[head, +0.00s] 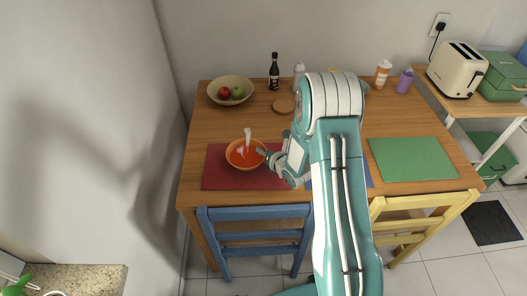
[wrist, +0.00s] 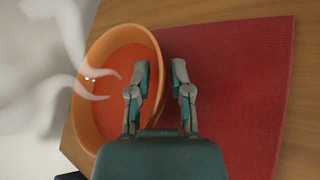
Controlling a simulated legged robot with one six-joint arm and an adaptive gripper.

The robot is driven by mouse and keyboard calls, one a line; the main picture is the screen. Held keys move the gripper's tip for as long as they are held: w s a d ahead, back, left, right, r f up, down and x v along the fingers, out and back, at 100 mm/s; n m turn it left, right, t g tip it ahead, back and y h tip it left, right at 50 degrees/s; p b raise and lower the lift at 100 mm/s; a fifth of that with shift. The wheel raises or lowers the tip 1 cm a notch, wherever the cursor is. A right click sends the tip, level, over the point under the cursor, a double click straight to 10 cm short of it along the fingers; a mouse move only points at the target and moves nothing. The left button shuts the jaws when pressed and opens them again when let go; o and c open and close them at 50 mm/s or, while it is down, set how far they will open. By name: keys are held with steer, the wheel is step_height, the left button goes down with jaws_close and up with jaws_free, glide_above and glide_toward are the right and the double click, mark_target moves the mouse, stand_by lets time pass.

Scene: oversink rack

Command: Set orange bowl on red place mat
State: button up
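In the wrist view the bowl (wrist: 95,62) is at left and overlaps the mat's edge, with the mat (wrist: 235,85) at right. I cannot tell whether its base rests fully on the mat. Orange-red contents and pale, steam-like wisps show at the bowl. My gripper (wrist: 160,66) is open at the bowl's right side, one finger over the bowl's inside and the other outside over the mat. The rim runs between the fingers with a visible gap. In the head view, my gripper (head: 262,153) reaches in from the right.
A fruit bowl (head: 240,99), dark bottle (head: 274,73) and round wooden coaster (head: 284,106) stand behind. A green mat (head: 410,160) lies right. Blue (head: 255,212) and yellow (head: 425,215) chairs line the front edge. My arm hides the table's middle.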

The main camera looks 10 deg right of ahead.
steer(key=shift+a, duration=0.1)
steer(key=v, duration=1.2)
steer(key=s+d+r+m+g+h, duration=0.1)
steer(key=s+r+m+g+h, duration=0.15)
steer(key=r+m, duration=0.65)
steer(key=s+r+m+g+h, duration=0.1)
steer(key=s+r+m+h, duration=0.2)
steer(key=r+m, duration=0.55)
steer(key=s+a+r+m+g, duration=0.2)
steer(key=s+a+r+m, duration=0.1)
steer(key=s+m, duration=0.4)
steer(key=s+a+r+m+g+y, duration=0.1)
steer(key=s+a+r+m, duration=0.2)
steer(key=s+r+m, duration=0.2)
steer(key=s+m, duration=0.3)
steer(key=s, duration=0.3)
steer(key=shift+g, duration=0.35)
steer(key=shift+s+m, duration=0.15)
steer(key=shift+m, duration=0.1)
